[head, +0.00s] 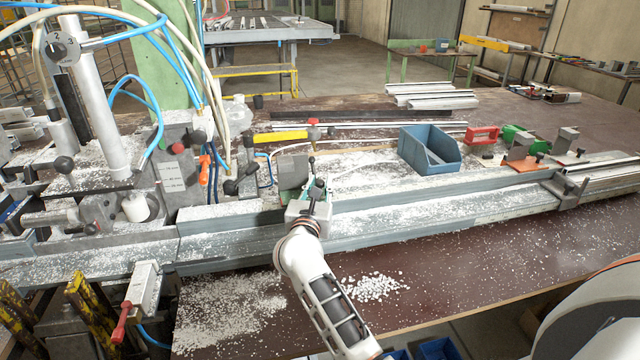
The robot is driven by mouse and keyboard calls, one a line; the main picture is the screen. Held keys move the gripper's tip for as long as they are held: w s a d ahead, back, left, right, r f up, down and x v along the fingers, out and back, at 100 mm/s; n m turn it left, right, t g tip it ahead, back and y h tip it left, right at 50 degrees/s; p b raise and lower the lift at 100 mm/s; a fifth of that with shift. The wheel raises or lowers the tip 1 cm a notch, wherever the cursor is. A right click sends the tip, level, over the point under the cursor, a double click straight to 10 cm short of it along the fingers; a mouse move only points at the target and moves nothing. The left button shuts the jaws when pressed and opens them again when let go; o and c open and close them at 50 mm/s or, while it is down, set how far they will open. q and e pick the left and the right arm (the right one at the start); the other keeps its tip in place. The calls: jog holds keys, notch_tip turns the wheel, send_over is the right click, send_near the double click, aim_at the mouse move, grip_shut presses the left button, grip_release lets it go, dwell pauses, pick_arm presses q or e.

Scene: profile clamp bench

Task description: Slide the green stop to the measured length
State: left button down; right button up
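My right gripper (313,194) is over the long grey profile rail in the middle of the head view, with its arm coming up from the lower middle. A block with a grey top and green side (291,176), which looks like the green stop, stands just behind and left of the gripper. The gripper covers part of it, and I cannot tell whether they touch. The fingers are small and dark, so their opening is unclear. The grey rail (420,218) runs across the bench, dusted with white chips. My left gripper is not in view.
A blue bin (428,149) stands behind the rail, right of the gripper. Green clamp pieces (524,146) and a red-handled piece (482,135) lie farther right. A machine with hoses (110,150) fills the left. The brown bench front (480,280) is mostly clear, with white chips.

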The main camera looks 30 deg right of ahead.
jog(key=v, duration=0.6)
jog(key=shift+s+a, duration=0.1)
jog(key=shift+s, duration=0.05)
dwell(0.3)
